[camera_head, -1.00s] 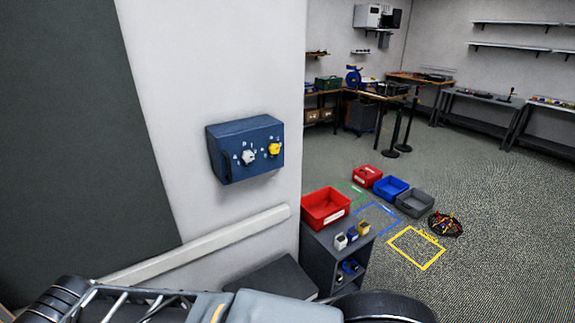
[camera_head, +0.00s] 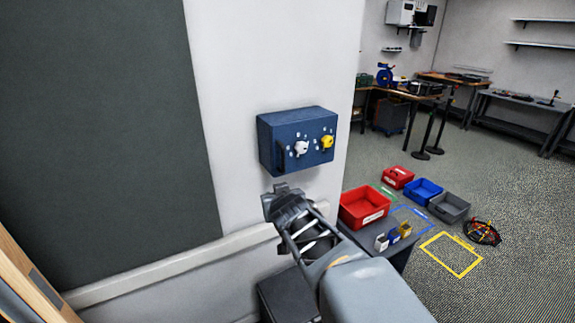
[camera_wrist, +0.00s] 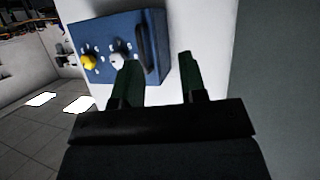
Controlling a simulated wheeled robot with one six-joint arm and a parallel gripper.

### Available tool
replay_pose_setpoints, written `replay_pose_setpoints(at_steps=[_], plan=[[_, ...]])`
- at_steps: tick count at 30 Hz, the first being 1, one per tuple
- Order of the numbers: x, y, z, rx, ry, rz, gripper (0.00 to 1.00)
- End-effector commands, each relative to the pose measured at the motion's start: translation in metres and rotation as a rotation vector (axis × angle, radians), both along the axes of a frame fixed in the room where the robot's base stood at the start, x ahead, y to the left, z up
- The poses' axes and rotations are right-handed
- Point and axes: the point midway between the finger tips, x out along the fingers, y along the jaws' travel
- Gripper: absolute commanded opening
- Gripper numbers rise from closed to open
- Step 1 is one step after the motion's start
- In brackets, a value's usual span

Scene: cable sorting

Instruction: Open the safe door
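The safe (camera_head: 298,140) is a blue box mounted on the white wall. Its front carries a white knob (camera_head: 301,147), a yellow knob (camera_head: 327,141) and a dark upright handle (camera_head: 281,157) at the left edge. The door looks shut. In the wrist view the safe (camera_wrist: 110,20) is upside down, with the handle (camera_wrist: 146,46) near the fingers. My gripper (camera_head: 283,190) is below and in front of the safe, apart from it. In the wrist view its two fingers (camera_wrist: 158,80) are spread with nothing between them; one finger overlaps the white knob (camera_wrist: 117,60) in the picture.
A grey cabinet below right holds a red bin (camera_head: 365,207) and small cups (camera_head: 393,236). Red, blue (camera_head: 423,190) and grey bins stand beyond, near a cable pile (camera_head: 482,232). A wall rail (camera_head: 170,268) runs below the safe. A dark panel (camera_head: 100,130) covers the left wall.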

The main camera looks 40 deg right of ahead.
Motion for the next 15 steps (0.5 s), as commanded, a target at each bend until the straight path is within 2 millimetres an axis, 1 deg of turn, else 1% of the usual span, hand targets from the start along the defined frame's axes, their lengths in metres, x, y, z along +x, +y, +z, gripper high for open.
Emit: replay_pose_setpoints(at_steps=[1, 3, 6, 9, 12, 15], plan=[[0.003, -0.02, -0.003, -0.029, -0.068, -0.023, 0.39], [0.008, -0.036, 0.003, -0.054, -0.16, -0.022, 0.39], [0.01, -0.053, 0.01, -0.079, -0.267, -0.004, 0.39], [0.01, -0.063, 0.014, -0.093, -0.34, 0.017, 0.39], [0.011, -0.068, 0.017, -0.1, -0.383, 0.035, 0.39], [0.018, -0.071, 0.019, -0.101, -0.402, 0.045, 0.39]])
